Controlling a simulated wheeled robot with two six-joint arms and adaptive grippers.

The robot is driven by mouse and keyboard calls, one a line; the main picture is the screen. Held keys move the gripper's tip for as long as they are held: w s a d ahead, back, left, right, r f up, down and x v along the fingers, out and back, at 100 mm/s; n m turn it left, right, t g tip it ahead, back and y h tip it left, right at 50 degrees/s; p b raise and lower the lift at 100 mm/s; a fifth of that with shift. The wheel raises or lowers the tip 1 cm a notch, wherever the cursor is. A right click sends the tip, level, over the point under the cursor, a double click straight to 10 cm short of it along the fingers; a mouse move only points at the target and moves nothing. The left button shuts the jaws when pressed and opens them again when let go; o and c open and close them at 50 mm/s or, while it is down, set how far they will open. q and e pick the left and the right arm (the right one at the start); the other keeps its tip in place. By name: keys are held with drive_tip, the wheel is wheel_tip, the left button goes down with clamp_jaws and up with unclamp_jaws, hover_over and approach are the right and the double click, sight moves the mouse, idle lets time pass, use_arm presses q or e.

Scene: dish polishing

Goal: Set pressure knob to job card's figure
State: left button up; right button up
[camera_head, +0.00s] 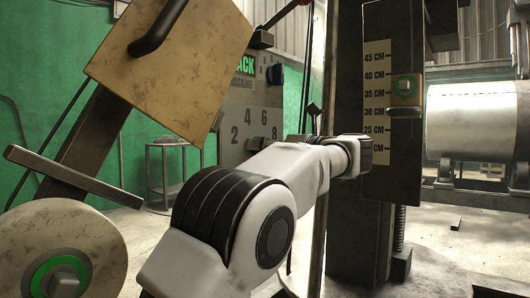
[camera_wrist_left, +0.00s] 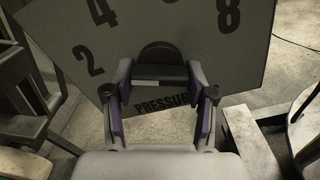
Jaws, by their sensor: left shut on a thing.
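The pressure knob (camera_wrist_left: 160,56) is dark and round, at the lower middle of a grey dial panel (camera_wrist_left: 180,30) in the left wrist view. The printed figures 2, 4 and 8 and part of the word PRESSURE show around it. My left gripper (camera_wrist_left: 160,74) is shut on the knob, one finger at each side. I cannot tell which figure the knob points to. In the head view the panel (camera_head: 232,150) shows 2, 4, 6 and 8, and my left arm covers its lower right part. I see no readable job card. My right gripper is out of view.
A tan board (camera_head: 180,65) with a black handle hangs at upper left, in front of the panel's side. A disc with a green hub (camera_head: 62,262) is at lower left. A dark post with a centimetre scale (camera_head: 376,75) stands right of the arm. A metal drum (camera_head: 470,120) is at far right.

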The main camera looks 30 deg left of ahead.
use_arm(q)
drive_tip(key=shift+f, duration=0.1)
drive_tip(key=o, duration=1.2)
drive_tip(key=shift+c, duration=0.2)
drive_tip(key=shift+d, duration=0.1)
drive_tip(key=d, duration=1.1)
drive_tip(key=shift+s+d, duration=0.4)
drive_tip(key=shift+s, duration=0.05)
